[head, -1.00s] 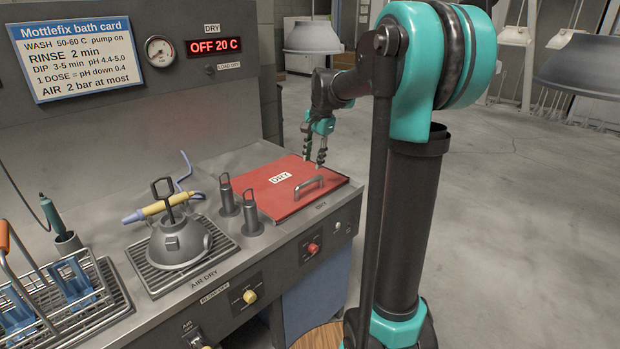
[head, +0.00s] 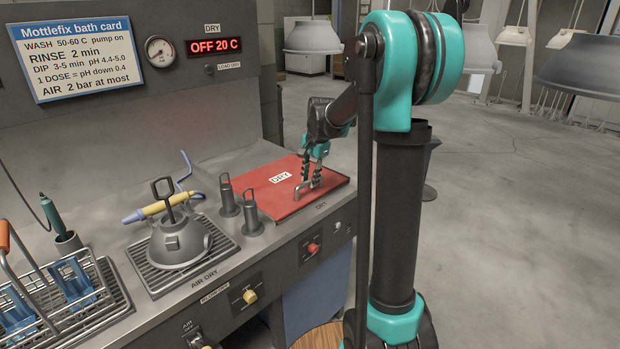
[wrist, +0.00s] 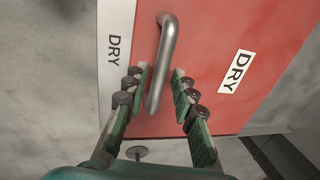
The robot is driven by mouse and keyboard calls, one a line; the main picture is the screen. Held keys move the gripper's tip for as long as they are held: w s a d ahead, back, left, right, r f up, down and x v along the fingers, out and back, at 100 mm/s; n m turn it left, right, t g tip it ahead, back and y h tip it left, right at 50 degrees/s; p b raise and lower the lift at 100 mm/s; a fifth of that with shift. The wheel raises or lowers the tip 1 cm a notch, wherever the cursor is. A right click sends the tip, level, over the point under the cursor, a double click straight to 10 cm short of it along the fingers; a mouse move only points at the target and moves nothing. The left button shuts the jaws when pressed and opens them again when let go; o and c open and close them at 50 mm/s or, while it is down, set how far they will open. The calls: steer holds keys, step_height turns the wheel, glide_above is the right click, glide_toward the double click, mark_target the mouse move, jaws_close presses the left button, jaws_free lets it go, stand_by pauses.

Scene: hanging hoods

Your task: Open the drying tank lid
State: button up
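The drying tank lid (head: 262,196) is a flat red panel marked DRY, lying shut on the counter at the right end of the bench. It fills much of the wrist view (wrist: 215,40). Its metal bar handle (head: 298,193) stands near the front edge; in the wrist view the handle (wrist: 166,50) runs down between my fingers. My gripper (head: 310,182) is over the handle, with fingers pointing down. In the wrist view my gripper (wrist: 160,78) is open, one finger on each side of the handle's near end, with gaps visible.
A wire basket (head: 60,300) is at far left. The display (head: 213,46) reads OFF 20 C.

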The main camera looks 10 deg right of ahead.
jaws_close()
steer(key=shift+w, duration=0.1)
glide_above(265, 169)
steer(key=shift+a, duration=0.1)
stand_by(0.3)
steer(key=shift+o, duration=1.9)
jaws_free()
steer(key=shift+r, duration=0.1)
step_height(265, 169, up, 12)
steer(key=s+d, duration=0.1)
steer(key=s, duration=0.1)
steer(key=shift+d+f, duration=0.2)
